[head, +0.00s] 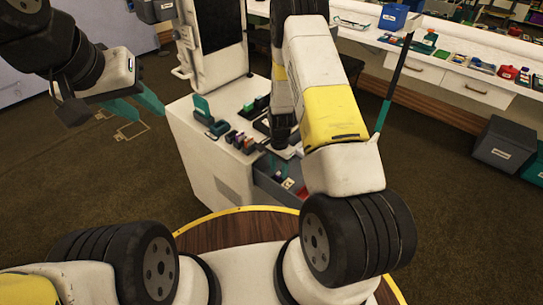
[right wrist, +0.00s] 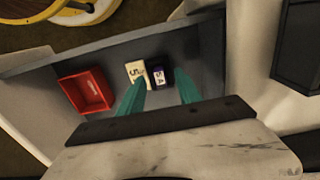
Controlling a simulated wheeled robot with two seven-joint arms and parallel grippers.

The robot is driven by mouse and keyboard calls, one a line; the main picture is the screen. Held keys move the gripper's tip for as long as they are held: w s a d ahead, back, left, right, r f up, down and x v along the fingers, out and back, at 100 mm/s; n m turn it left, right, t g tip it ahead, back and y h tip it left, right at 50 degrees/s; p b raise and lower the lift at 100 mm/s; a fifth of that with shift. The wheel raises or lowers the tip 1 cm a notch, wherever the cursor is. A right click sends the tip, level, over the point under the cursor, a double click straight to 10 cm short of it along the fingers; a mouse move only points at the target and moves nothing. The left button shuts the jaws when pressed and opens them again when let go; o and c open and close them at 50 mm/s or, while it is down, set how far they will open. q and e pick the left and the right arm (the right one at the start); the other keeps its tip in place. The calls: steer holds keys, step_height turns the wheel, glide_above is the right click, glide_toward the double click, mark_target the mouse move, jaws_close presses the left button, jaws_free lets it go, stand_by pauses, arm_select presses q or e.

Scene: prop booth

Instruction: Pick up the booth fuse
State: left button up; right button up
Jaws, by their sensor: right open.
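A grey open drawer (right wrist: 130,112) holds a cream block (right wrist: 137,72) marked with a 5 and a dark block (right wrist: 163,72) with a white-and-purple label. Either may be the booth fuse; I cannot tell which. My right gripper (right wrist: 160,92) is open and empty, with its teal fingers apart and pointing at these two blocks. In the head view my right arm hides much of that gripper; the drawer (head: 268,182) shows beside it, at the cabinet's front. My left gripper (head: 138,102) is open and empty, over the floor left of the cabinet.
A red open box (right wrist: 86,90) lies in the drawer, left of the cream block. The white cabinet (head: 200,160) carries several small coloured parts on top. A long white counter (head: 450,60) with more items stands at the back right. Grey bin (head: 505,145) is on the floor.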

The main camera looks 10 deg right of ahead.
steer(key=shift+f, duration=0.65)
jaws_close()
steer(key=shift+r, duration=0.1)
